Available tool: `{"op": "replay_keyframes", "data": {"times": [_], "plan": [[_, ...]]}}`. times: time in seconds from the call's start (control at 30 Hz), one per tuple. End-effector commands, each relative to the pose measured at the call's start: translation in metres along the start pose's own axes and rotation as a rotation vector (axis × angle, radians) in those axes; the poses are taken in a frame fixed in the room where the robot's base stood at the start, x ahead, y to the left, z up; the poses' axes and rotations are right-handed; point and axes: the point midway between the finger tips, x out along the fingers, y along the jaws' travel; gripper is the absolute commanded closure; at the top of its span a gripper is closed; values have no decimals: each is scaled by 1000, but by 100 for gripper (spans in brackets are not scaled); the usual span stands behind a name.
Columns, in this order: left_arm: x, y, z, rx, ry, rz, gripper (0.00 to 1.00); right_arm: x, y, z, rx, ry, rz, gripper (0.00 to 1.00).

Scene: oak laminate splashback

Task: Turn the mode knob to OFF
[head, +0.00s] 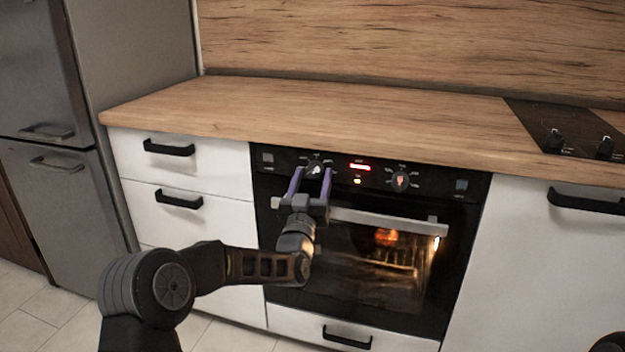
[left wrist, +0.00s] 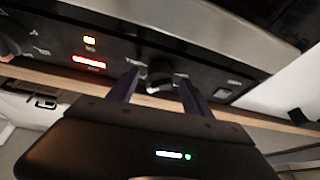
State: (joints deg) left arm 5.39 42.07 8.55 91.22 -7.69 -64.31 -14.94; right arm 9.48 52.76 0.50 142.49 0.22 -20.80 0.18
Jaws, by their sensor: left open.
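The oven's black control panel (head: 340,170) carries two round knobs. My left gripper (head: 315,176) is open at the left knob (head: 314,169), its two purple fingers pointing at the panel. In the left wrist view the gripper (left wrist: 158,84) has one finger on each side of this dark knob (left wrist: 160,74). I cannot tell whether the fingers touch it. The right knob (head: 400,181) has a reddish mark and stands clear; its edge shows in the wrist view (left wrist: 8,44). The printed labels are too small to read, so I cannot tell which is the mode knob. My right gripper is not in view.
Red indicators (head: 360,167) glow between the knobs. The oven door (head: 375,265) is shut, its inside lit, and its handle (head: 385,222) sticks out below the panel.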

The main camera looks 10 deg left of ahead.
Motion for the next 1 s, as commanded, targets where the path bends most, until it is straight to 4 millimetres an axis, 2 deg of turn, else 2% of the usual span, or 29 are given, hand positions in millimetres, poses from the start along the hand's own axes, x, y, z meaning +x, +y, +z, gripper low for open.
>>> {"op": "replay_keyframes", "data": {"times": [0.2,0.9,1.0], "plan": [[0,0,0,0,0,0,43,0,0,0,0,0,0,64],[0,0,0,0,0,0,100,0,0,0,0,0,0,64],[0,0,0,0,0,0,100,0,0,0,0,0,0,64]]}}
